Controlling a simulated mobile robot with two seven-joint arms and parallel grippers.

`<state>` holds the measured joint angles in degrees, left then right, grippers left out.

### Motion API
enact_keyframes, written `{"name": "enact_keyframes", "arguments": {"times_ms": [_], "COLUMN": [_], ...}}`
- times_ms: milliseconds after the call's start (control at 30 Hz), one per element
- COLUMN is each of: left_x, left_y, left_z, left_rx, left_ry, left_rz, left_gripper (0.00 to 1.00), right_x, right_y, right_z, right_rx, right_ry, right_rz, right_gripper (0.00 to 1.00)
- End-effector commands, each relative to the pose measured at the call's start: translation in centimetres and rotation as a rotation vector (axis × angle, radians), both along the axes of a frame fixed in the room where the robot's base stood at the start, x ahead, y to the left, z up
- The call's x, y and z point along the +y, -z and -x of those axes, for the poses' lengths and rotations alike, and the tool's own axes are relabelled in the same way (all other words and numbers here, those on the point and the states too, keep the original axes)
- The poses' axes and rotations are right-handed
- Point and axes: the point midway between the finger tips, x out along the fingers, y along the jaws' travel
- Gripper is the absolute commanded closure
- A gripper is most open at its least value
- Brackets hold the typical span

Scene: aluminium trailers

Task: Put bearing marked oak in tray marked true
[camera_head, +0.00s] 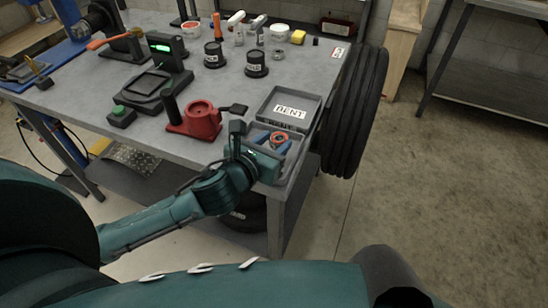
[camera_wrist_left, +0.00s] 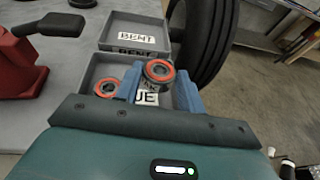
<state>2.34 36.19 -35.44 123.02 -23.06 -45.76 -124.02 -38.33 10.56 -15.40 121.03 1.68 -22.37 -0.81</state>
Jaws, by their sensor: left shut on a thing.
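My left gripper (camera_head: 272,142) is shut on a bearing with an orange-red ring (camera_wrist_left: 158,72), held between its blue fingers. The bearing also shows in the head view (camera_head: 279,137). The held bearing is over a grey tray (camera_wrist_left: 90,72) at the table's front right corner. That tray's label (camera_wrist_left: 148,98) is partly hidden; only "UE" reads clearly. A second orange-red bearing (camera_wrist_left: 107,88) lies in this tray, left of the fingers. No mark on either bearing can be read. My right gripper is not in view.
A grey tray marked BENT (camera_head: 289,112) stands just behind. A red fixture (camera_head: 201,121) is to the left, with a dark device (camera_head: 158,85) beyond. Labelled black pots (camera_head: 256,65) stand farther back.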

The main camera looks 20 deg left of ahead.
Motion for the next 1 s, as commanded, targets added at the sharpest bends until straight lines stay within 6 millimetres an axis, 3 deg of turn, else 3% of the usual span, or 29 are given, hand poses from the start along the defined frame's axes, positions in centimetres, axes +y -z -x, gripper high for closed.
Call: {"name": "enact_keyframes", "arguments": {"times_ms": [400, 767, 800, 900, 1000], "left_x": [0.0, 0.0, 0.0, 0.0, 0.0], "left_y": [4.6, 4.8, 4.8, 4.8, 4.8], "left_z": [0.0, 0.0, 0.0, 0.0, 0.0], "left_rx": [0.0, -0.002, -0.002, -0.002, -0.002], "left_ry": [-0.002, 0.0, 0.0, -0.001, -0.001], "left_rz": [0.002, -0.002, -0.002, -0.001, -0.001], "left_gripper": [1.0, 1.0, 0.59, 0.52, 0.52], "right_x": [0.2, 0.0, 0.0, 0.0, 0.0], "right_y": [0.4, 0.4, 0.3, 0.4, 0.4], "right_z": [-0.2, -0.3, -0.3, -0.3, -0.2], "right_rx": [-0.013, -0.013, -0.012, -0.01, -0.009], "right_ry": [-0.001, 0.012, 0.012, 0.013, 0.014], "right_rz": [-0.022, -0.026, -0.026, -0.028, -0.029], "right_gripper": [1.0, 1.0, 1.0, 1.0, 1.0]}}
